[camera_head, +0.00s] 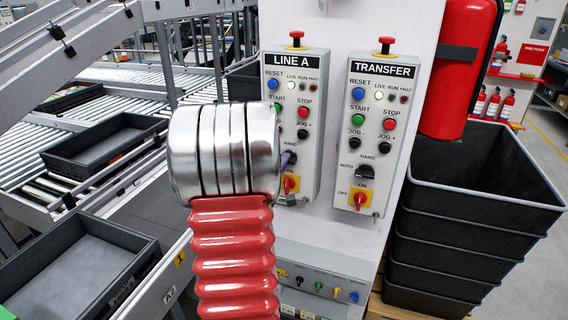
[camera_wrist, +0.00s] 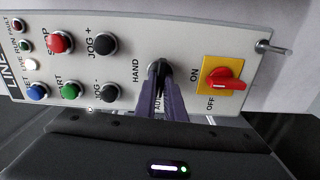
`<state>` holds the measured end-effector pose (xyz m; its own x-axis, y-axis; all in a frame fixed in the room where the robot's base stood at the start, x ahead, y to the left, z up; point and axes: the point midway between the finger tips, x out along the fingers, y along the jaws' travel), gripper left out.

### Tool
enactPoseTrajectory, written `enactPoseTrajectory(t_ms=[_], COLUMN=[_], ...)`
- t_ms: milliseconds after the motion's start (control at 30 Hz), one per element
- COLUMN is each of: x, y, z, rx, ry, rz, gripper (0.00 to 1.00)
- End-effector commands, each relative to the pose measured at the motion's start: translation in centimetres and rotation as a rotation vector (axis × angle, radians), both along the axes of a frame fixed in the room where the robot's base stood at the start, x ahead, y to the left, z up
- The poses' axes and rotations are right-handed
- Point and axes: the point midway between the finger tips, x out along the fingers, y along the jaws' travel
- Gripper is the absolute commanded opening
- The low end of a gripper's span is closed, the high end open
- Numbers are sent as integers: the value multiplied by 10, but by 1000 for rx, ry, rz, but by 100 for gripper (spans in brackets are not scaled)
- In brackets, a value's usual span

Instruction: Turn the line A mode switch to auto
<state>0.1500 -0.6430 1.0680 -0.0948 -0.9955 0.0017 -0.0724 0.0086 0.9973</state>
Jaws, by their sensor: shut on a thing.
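The LINE A panel (camera_head: 311,120) is a grey control box on a pale column, partly hidden by my arm. Its mode switch (camera_wrist: 159,67) is a small black knob between the HAND and AUTO labels in the wrist view. My gripper (camera_wrist: 160,78) has its two dark purple fingers shut on this knob. Part of the AUTO label is covered by the fingers, and the knob's pointing direction is hard to tell. In the head view my gripper (camera_head: 287,159) shows only as a small purple tip beside my arm, below the HAND label.
A red rotary switch (camera_wrist: 226,83) on a yellow plate sits beside the mode switch. Push buttons, including a black JOG button (camera_wrist: 105,45), are on the other side. The TRANSFER panel (camera_head: 378,130) is to the right. Stacked black crates (camera_head: 470,190) and a red cylinder (camera_head: 458,80) stand farther right.

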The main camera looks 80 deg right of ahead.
Motion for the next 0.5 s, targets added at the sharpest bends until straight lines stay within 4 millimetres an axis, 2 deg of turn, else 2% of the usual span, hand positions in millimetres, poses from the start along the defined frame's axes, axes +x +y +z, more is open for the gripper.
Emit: enactPoseTrajectory(t_ms=[200,500], x=[2,2], y=[1,1], z=[-3,-4], rx=[13,16], ry=[72,91], rz=[5,6], gripper=[0,0])
